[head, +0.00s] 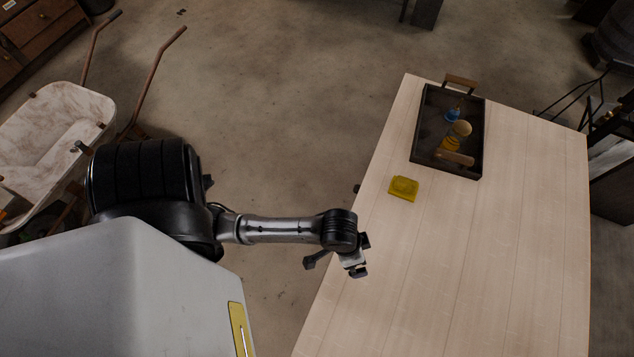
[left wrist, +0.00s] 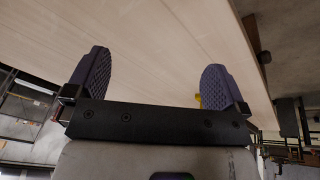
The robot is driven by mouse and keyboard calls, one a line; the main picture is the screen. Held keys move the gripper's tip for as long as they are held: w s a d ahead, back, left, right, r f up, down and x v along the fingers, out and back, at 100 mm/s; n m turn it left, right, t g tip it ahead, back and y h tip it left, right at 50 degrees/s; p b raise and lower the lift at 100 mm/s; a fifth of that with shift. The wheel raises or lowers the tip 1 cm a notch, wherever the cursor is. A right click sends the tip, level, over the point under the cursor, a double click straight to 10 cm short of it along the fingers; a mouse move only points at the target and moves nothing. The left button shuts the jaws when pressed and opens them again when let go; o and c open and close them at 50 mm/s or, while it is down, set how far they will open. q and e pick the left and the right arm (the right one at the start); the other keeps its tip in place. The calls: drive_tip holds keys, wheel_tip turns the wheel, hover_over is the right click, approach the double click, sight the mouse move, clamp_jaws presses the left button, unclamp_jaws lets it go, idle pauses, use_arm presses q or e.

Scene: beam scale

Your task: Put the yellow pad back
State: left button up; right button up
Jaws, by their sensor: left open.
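The yellow pad (head: 403,188) lies flat on the wooden table, near its left edge and just in front of the dark tray. My left gripper (head: 357,266) is at the table's left edge, nearer to me than the pad and apart from it. In the left wrist view its two purple fingers (left wrist: 157,82) are spread wide with nothing held between them. A small yellow patch shows beside the right finger there; I cannot tell for sure what it is. My right gripper is in neither view.
The dark tray (head: 421,137) with wooden handles stands at the far end of the table (head: 500,260). It holds a blue item (head: 453,114) and a yellow and tan item (head: 460,129). The near table is bare. A wheelbarrow (head: 50,130) stands on the floor at left.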

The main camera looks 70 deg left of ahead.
use_arm(q)
drive_tip(key=s+a+r+m+y, duration=0.1)
drive_tip(key=s+a+r, duration=0.2)
drive_tip(key=s, duration=0.5)
drive_tip(key=shift+s+a+t+y, duration=0.3)
drive_tip(key=shift+a+y, duration=0.1)
drive_tip(key=shift+a, duration=0.15)
drive_tip(key=shift+r, duration=0.1)
wheel_tip(320, 180, up, 10)
drive_tip(key=p, duration=0.9)
drive_tip(key=shift+f+p, duration=0.2)
drive_tip(key=shift+p, duration=0.15)
